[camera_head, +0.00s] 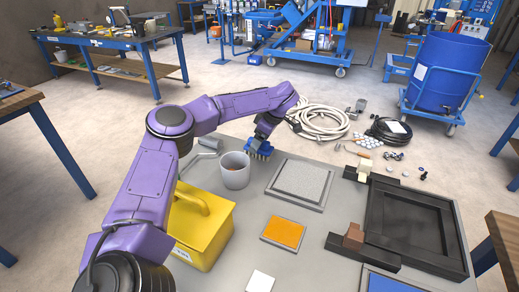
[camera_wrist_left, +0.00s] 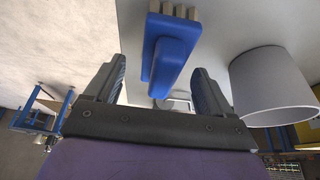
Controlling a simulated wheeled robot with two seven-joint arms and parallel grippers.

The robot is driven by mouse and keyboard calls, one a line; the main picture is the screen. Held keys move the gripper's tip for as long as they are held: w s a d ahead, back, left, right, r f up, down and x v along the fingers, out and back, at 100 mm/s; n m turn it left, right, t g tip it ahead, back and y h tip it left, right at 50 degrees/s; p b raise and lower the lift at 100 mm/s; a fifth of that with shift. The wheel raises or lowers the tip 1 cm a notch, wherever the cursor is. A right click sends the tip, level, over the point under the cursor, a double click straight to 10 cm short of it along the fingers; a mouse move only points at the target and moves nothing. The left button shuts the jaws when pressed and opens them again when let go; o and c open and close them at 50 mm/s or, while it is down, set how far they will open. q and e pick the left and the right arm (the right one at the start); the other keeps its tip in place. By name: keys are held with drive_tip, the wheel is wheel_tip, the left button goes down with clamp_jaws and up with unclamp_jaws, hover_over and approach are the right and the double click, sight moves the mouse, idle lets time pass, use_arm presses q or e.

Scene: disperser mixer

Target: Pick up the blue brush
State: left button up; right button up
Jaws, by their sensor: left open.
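The blue brush (camera_head: 260,148) is at the far edge of the grey table, with its bristles partly visible under my left gripper (camera_head: 263,136). In the left wrist view the blue brush (camera_wrist_left: 173,45) has a blue handle and pale bristle tufts at its top end. My left gripper (camera_wrist_left: 160,72) is open there, one finger on each side of the handle, with visible gaps between fingers and handle. I cannot tell how deep the handle sits between them. My right gripper is in neither view.
A grey cup (camera_head: 235,176) stands close beside the brush; it also shows in the left wrist view (camera_wrist_left: 268,85). A yellow box (camera_head: 205,240) stands nearer. A grey panel (camera_head: 300,180), an orange panel (camera_head: 284,233) and a black frame (camera_head: 447,240) lie to the right.

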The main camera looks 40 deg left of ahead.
use_arm(q)
drive_tip(key=x, duration=0.2)
drive_tip(key=shift+s+a+f, duration=0.15)
drive_tip(key=shift+s+f, duration=0.1)
drive_tip(key=shift+f, duration=0.05)
drive_tip(key=c, duration=1.1)
